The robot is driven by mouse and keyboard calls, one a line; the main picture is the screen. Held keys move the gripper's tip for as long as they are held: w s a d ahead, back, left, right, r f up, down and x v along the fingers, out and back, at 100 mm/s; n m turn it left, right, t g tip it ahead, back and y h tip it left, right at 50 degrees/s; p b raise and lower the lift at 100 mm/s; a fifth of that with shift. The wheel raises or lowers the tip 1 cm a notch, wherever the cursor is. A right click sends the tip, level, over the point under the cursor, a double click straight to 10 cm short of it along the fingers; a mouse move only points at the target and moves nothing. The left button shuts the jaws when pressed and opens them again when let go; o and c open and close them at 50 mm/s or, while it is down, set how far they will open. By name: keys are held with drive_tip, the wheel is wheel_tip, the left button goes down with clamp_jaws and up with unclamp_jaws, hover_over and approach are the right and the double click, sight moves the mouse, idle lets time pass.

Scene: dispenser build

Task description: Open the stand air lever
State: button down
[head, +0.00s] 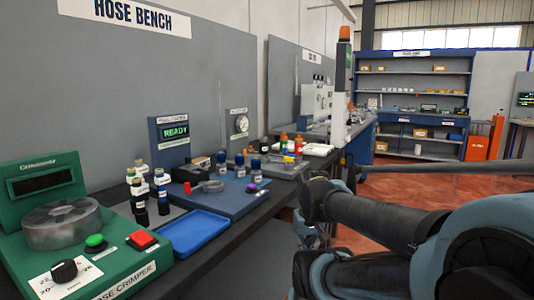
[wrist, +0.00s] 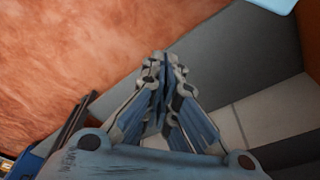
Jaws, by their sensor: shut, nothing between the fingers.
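My gripper (wrist: 163,68) is shut and empty in the wrist view, its fingertips together, pointing toward the floor. In the head view my arm reaches in from the right, and the gripper cannot be made out clearly beside the bench. I cannot make out a lever marked as the stand air lever in either view. A round gauge on a grey panel (head: 240,123) stands at the back of the bench; whether a lever is near it is too small to tell.
The hose bench holds a green crimper (head: 62,218), a blue tray (head: 196,232), a READY display unit (head: 171,140) and several small bottles. Blue shelves (head: 413,72) and an orange cabinet (head: 497,137) stand farther back. The reddish floor (head: 420,178) is open to the right.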

drive_tip(key=w+r+n+t+h, duration=0.1)
drive_tip(key=w+r+n+h, duration=0.3)
drive_tip(key=w+r+n, duration=1.25)
drive_tip(key=w+a+r+n+t+h, duration=0.1)
drive_tip(key=w+a+r+n, duration=0.2)
drive_tip(key=w, duration=0.7)
drive_tip(key=w+a+r+n+t, duration=0.1)
drive_tip(key=w+a+r+n, duration=0.2)
drive_tip(key=w, duration=0.7)
drive_tip(key=w+a+r+n+t+h, duration=0.1)
drive_tip(key=w+a+r+n, duration=0.2)
drive_tip(key=w, duration=0.8)
drive_tip(key=shift+r+n+h, duration=0.15)
drive_tip(key=shift+n+h, duration=0.15)
drive_tip(key=shift+n, duration=0.15)
